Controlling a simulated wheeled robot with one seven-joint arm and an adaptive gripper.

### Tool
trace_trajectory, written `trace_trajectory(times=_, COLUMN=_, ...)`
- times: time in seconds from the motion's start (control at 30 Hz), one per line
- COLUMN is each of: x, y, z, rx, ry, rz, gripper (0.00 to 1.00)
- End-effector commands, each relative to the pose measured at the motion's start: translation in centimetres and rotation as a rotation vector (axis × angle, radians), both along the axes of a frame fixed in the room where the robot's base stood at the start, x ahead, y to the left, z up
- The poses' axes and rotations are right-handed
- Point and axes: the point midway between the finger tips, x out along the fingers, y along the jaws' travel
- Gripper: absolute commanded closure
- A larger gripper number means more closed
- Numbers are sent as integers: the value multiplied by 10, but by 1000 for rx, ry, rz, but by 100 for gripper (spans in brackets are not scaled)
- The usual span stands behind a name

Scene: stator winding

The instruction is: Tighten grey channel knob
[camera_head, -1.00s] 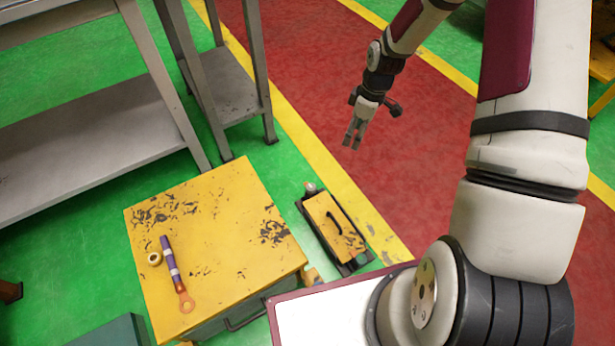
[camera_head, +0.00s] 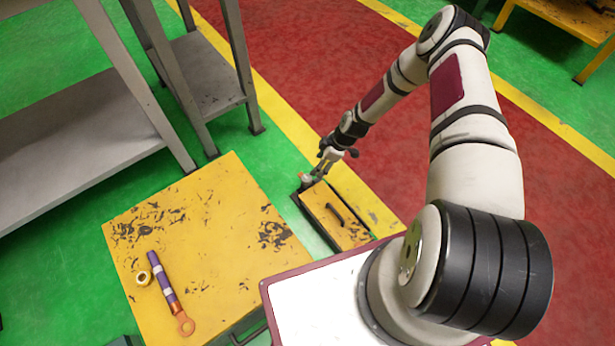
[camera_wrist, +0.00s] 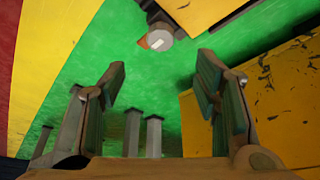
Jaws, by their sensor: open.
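The grey knob (camera_wrist: 159,40) shows in the wrist view as a small grey-white disc with a light mark on its face and an orange part beside it. It sits above and between my fingertips in the picture, apart from both. In the head view the knob (camera_head: 306,178) is at the far end of a dark, yellow-topped unit (camera_head: 337,215) on the floor. My gripper (camera_head: 318,173) is just beside it there, and contact cannot be told from this view. In the wrist view my gripper (camera_wrist: 160,75) has its fingers wide apart with nothing between them.
A yellow worn cabinet (camera_head: 205,235) stands left of the unit, holding a purple-handled tool (camera_head: 165,278) and a small ring (camera_head: 143,278). Grey metal shelving (camera_head: 190,85) stands behind.

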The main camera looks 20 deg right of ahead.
Motion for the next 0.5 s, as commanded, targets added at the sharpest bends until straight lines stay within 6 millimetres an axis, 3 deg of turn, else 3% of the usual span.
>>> trace_trajectory(times=0.03, x=1, y=4, z=-14, rx=1, ry=2, rz=1, gripper=44)
trace_trajectory(times=0.2, x=7, y=16, z=-45, rx=0, ry=2, rz=-1, gripper=44)
trace_trajectory(times=0.5, x=16, y=32, z=-90, rx=-1, ry=1, rz=-1, gripper=44)
